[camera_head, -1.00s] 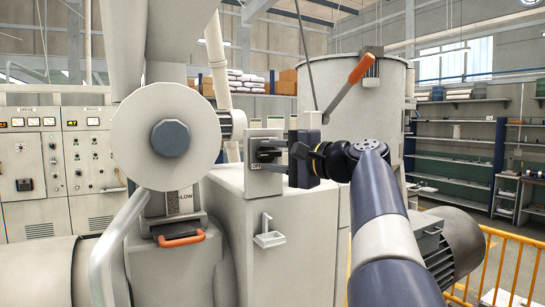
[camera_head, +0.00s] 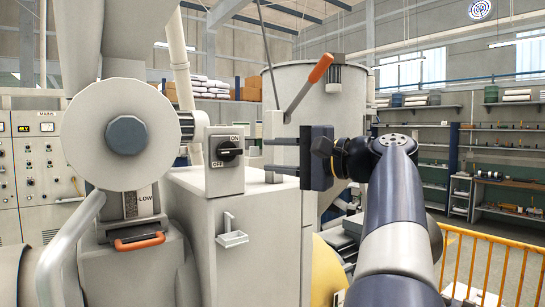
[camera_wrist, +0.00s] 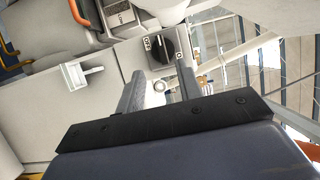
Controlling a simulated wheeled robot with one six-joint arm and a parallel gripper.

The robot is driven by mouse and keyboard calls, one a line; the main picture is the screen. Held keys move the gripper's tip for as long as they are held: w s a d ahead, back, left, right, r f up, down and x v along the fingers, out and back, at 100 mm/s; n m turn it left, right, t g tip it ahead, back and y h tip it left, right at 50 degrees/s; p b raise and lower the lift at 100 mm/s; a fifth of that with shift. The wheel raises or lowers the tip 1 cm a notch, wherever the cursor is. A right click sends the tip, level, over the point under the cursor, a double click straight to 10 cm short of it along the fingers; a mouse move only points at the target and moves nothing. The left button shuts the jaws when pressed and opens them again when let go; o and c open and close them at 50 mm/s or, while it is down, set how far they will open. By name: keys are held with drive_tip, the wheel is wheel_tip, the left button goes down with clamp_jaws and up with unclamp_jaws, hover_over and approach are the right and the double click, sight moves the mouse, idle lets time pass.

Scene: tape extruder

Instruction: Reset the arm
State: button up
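My gripper (camera_head: 268,155) is open and empty, its two dark fingers apart and pointing left. It is to the right of the switch box (camera_head: 224,178), with a clear gap to the black knob (camera_head: 229,151). The knob sits between the ON and OFF marks, its bar about level in the head view. In the wrist view the two grey fingers of my gripper (camera_wrist: 160,66) lie below the knob (camera_wrist: 158,46), with nothing between them.
The box stands on a pale cabinet (camera_head: 262,260) with a small tray (camera_head: 232,238) on its front. A lever with an orange grip (camera_head: 320,69) rises behind my gripper. A large round machine part (camera_head: 127,135) is left. A yellow railing (camera_head: 490,265) is at right.

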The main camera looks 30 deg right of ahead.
sight(229, 152)
drive_tip(key=p+x, duration=0.2)
drive_tip(key=x, duration=0.9)
drive_tip(key=shift+s, duration=0.1)
